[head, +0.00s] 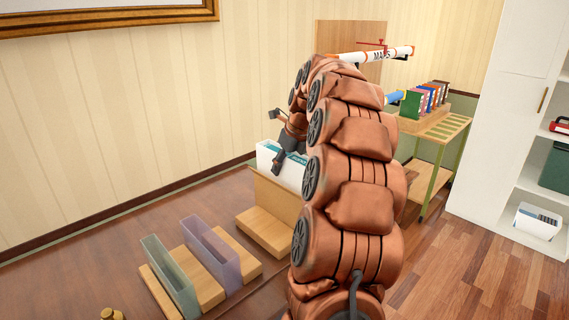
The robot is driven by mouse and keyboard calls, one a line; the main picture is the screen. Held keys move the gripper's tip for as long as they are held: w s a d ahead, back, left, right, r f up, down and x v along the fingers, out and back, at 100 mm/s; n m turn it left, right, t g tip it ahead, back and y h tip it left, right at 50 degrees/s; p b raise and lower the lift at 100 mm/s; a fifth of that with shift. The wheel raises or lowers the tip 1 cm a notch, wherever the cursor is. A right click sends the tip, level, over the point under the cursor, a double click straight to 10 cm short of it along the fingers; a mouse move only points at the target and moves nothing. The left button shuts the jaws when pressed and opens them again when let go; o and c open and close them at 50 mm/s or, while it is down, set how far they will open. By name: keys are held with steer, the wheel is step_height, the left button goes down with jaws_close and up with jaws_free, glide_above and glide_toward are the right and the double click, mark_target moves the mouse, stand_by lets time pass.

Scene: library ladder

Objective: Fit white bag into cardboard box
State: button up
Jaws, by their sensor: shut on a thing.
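The white bag (292,172), with teal print on it, is upright in the middle of the head view. Its lower part is hidden behind the tan front wall of the cardboard box (272,196); I cannot tell how deep it sits or whether it touches the bottom. My gripper (279,143) is at the top of the bag and shut on it. My large copper-coloured arm covers the right side of the bag and box.
A greenish clear divider (168,275) and a purple one (212,252) stand on wooden blocks at front left. A wooden cart (432,138) with colourful folders stands behind right, beside a white cabinet (500,130). Floor at right is clear.

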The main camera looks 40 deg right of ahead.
steer(key=shift+f+b, duration=0.45)
steer(key=shift+f, duration=0.85)
steer(key=o, duration=1.3)
steer(key=shift+o, duration=0.2)
steer(key=shift+r, duration=0.1)
steer(key=v, duration=1.2)
